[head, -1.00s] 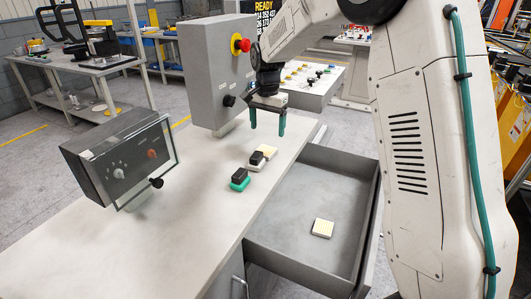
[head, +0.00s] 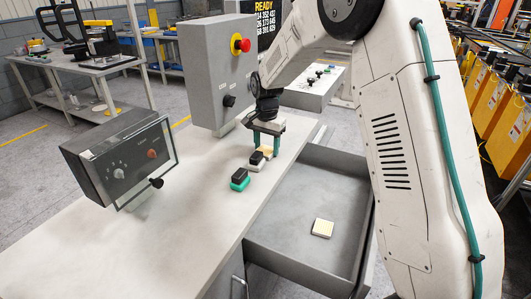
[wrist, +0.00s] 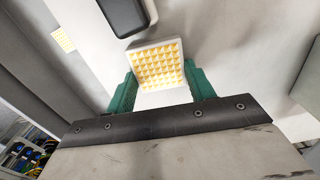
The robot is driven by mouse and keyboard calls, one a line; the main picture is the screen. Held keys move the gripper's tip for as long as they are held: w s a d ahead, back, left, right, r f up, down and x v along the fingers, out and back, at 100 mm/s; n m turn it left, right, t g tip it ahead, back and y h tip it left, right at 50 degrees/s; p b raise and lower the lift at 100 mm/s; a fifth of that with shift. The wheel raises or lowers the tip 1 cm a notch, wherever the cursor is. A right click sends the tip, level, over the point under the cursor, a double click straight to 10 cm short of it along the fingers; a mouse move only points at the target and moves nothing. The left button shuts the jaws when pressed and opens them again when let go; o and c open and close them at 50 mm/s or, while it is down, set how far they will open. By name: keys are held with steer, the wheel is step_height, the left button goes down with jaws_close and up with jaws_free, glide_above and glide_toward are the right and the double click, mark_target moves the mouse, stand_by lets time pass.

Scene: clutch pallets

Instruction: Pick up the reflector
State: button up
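A square reflector (head: 265,149) with a yellow gridded face and white rim lies on the table. It also shows in the wrist view (wrist: 157,66) between my fingers. My gripper (head: 264,144) is open with its green fingers pointing down, one on either side of this reflector. In the wrist view my gripper's fingers (wrist: 162,88) show gaps beside it, and I cannot tell whether either touches. A second similar yellow-faced square (head: 322,228) lies in the open drawer; it appears small in the wrist view (wrist: 63,40).
Next to the reflector stands a black-topped white block (head: 256,161), then a black-topped green one (head: 239,179). A grey control box (head: 217,75) with a red knob stands behind. A glass-fronted box (head: 122,160) is at left. The drawer (head: 285,262) is open at right.

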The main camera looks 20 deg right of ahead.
steer(key=shift+c, duration=1)
